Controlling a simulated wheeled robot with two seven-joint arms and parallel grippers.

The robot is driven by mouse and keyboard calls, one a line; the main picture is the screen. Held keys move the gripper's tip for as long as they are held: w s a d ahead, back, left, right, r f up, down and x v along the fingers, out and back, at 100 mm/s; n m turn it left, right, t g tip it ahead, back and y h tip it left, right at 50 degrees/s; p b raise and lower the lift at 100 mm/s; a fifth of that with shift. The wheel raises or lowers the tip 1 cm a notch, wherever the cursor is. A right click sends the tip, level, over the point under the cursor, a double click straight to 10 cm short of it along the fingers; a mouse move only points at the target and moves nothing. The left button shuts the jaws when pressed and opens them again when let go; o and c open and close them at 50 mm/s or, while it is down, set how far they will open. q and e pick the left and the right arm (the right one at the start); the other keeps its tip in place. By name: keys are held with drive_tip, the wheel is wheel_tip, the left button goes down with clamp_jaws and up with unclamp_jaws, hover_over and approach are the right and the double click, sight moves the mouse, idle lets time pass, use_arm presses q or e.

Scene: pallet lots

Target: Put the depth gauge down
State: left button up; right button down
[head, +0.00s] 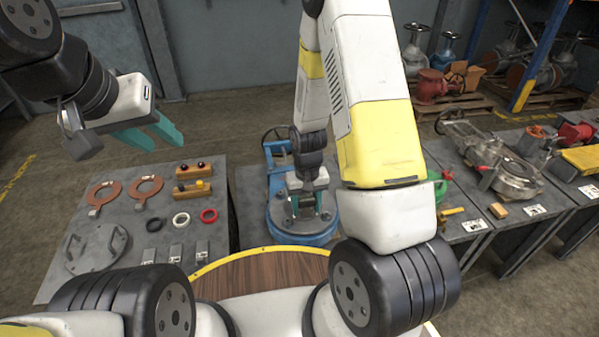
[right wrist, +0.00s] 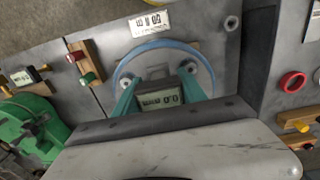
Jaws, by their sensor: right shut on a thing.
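The depth gauge (right wrist: 160,98) is a dark grey block with a digital display. It sits between the two teal fingers of my right gripper (right wrist: 157,97), which is shut on it. In the head view my right gripper (head: 306,205) points down over a blue round fixture (head: 300,239); the gauge is mostly hidden there. In the right wrist view the fixture's blue rim (right wrist: 160,46) curves behind the gauge. I cannot tell whether the gauge touches its face. My left gripper (head: 167,145) is open and empty, raised above the left table's back edge.
The left table (head: 60,285) holds copper rings (head: 145,188), wooden blocks with knobs (head: 193,188), small rings and a grey plate with handles (head: 96,248). A brown round top (head: 265,275) lies in front. Valves and labels stand on tables at right.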

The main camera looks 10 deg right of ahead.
drive_tip(key=s+a, duration=0.5)
drive_tip(key=w+d, duration=0.1)
drive_tip(key=w, duration=0.4)
drive_tip(key=w+d, duration=0.1)
drive_tip(key=w, duration=0.9)
drive_tip(key=shift+d+f, duration=0.35)
drive_tip(key=shift+d, duration=0.05)
drive_tip(key=shift+w+f, duration=0.15)
drive_tip(key=shift+f, duration=1.6)
drive_tip(key=shift+f, duration=0.1)
drive_tip(key=c, duration=0.6)
unclamp_jaws()
drive_tip(key=shift+f, duration=0.1)
drive_tip(key=shift+c, duration=0.2)
